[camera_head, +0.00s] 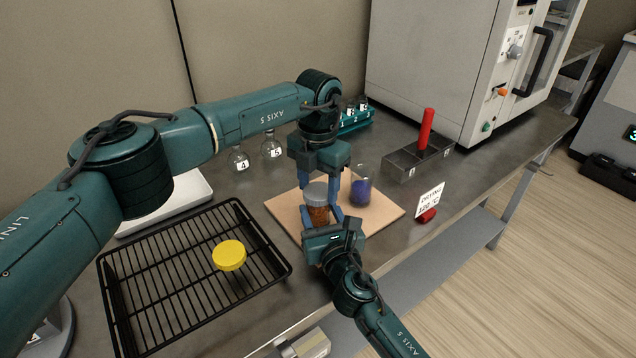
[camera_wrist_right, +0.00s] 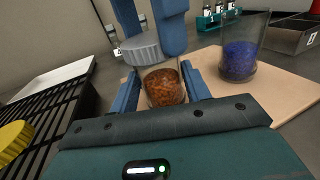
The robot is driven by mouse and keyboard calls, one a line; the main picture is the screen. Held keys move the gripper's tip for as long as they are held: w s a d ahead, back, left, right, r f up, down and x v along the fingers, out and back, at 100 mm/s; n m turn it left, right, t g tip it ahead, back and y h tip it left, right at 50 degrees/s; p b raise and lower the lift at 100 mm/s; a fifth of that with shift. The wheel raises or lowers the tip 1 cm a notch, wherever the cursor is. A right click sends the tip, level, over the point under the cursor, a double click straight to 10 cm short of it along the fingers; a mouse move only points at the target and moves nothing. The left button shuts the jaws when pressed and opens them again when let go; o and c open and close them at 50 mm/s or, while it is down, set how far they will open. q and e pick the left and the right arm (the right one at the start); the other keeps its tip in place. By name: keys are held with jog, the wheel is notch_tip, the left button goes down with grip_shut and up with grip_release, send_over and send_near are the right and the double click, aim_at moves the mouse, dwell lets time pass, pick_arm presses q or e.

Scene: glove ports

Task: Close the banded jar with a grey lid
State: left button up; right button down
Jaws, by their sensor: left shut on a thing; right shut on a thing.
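A jar of brown granules (camera_head: 318,214) stands over the tan board (camera_head: 388,212); it also shows in the right wrist view (camera_wrist_right: 164,88). My right gripper (camera_head: 321,220) is shut on its sides from the front. My left gripper (camera_head: 318,186) comes down from above, shut on a grey lid (camera_head: 316,192). In the right wrist view the grey lid (camera_wrist_right: 142,49) is at the jar's mouth, a little left of its middle; I cannot tell whether they touch. No band shows clearly on the jar. A clear jar of blue granules (camera_head: 360,192) stands beside it.
A yellow lid (camera_head: 229,255) lies on the black wire rack (camera_head: 170,318). Flasks (camera_head: 271,146), a grey divided bin (camera_head: 401,164) holding a red cylinder (camera_head: 426,128), and a sign (camera_head: 430,200) with a red base surround the board. An oven (camera_head: 440,70) stands behind.

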pick_arm(q)
jog(key=m, duration=0.4)
jog(key=shift+m, duration=0.3)
jog(key=m, duration=1)
jog(key=shift+m, duration=0.4)
jog(key=m, duration=1.2)
jog(key=shift+m, duration=0.4)
jog(key=m, duration=0.8)
jog(key=o, duration=0.9)
